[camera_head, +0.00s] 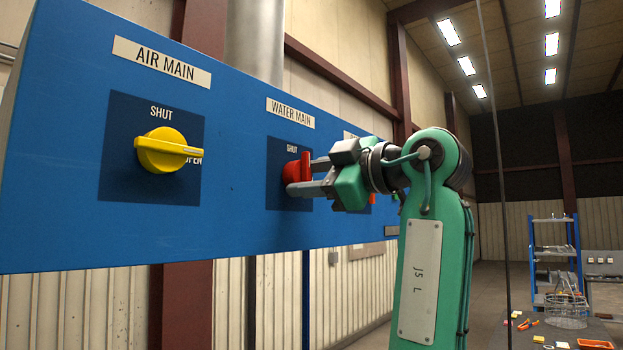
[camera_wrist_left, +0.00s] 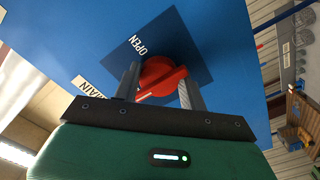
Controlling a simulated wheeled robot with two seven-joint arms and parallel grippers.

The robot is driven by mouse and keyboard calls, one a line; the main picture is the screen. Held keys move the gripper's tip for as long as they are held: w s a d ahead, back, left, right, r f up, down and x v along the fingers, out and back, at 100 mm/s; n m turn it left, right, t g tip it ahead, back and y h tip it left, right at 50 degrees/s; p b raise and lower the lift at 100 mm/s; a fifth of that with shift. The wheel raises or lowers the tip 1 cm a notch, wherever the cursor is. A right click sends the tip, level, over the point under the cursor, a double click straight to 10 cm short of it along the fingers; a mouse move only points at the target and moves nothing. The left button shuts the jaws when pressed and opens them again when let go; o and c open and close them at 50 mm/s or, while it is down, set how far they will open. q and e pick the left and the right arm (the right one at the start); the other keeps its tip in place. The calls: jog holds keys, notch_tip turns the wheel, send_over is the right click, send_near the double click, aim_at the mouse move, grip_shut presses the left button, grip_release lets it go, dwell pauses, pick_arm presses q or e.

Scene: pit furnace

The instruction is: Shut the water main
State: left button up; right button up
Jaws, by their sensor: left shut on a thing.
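The water main valve is a red knob (camera_head: 291,172) on a dark blue square plate under a "WATER MAIN" label (camera_head: 290,112). The word "SHUT" (camera_head: 292,149) shows above the knob. In the head view its raised bar looks about upright; its exact angle is hard to tell. My left gripper (camera_head: 308,176) has come in from the right and is shut on the red knob. In the left wrist view the knob (camera_wrist_left: 158,77) sits between the two fingers (camera_wrist_left: 160,88). The word "OPEN" (camera_wrist_left: 138,45) shows beside it there. My right gripper is not in view.
The blue panel (camera_head: 60,190) also carries a yellow air main knob (camera_head: 165,151), its bar lying sideways towards "OPEN". Another valve is mostly hidden behind my left gripper.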

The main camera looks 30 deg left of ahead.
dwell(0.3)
pick_arm(q)
jog(key=o, duration=1)
jog(key=shift+d+f+b, duration=0.1)
jog(key=shift+d+b, duration=0.2)
jog(key=shift+d, duration=0.15)
jog(key=d+b, duration=0.1)
jog(key=d, duration=0.3)
jog(key=d+b, duration=0.1)
jog(key=d, duration=0.3)
jog(key=s+d+b, duration=0.1)
jog(key=d, duration=0.4)
